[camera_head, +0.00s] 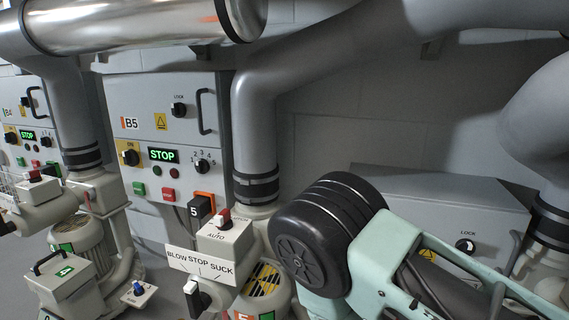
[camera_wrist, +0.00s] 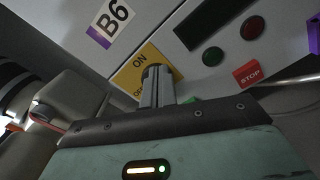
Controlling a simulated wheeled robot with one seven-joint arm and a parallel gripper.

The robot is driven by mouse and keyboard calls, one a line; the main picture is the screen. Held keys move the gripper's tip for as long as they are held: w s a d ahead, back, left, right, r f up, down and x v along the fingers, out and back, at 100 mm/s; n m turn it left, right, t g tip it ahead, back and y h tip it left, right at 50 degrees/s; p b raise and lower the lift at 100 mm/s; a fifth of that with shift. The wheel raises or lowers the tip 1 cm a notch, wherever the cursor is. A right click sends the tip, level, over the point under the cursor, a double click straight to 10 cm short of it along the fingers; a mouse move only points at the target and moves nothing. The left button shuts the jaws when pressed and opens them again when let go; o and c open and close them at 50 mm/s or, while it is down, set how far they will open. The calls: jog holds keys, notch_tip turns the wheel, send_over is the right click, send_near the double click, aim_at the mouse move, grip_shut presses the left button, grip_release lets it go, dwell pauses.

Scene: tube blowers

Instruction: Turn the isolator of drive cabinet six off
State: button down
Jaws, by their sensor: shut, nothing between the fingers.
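Drive cabinet six, with a B6 label (camera_wrist: 112,20), fills the upper part of the wrist view. Its isolator has a yellow plate (camera_wrist: 134,74) marked ON at the top and OFF lower left. My gripper (camera_wrist: 157,75) is shut, its fingers pointing at this plate and overlapping its right side. The dark isolator knob is mostly hidden by the fingertips, so its position and any contact cannot be told. In the head view, the grey cabinet six (camera_head: 440,195) stands at right, its front largely covered by my arm; my gripper is hidden there.
In the wrist view, a dark display (camera_wrist: 203,18), green and red lamps and a red STOP button (camera_wrist: 246,74) sit right of the isolator. In the head view, cabinet B5 (camera_head: 190,97) has a lit STOP display. Pipes and a blower stand close around my arm.

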jog(key=shift+p+v, duration=0.3)
jog(key=shift+v, duration=1.6)
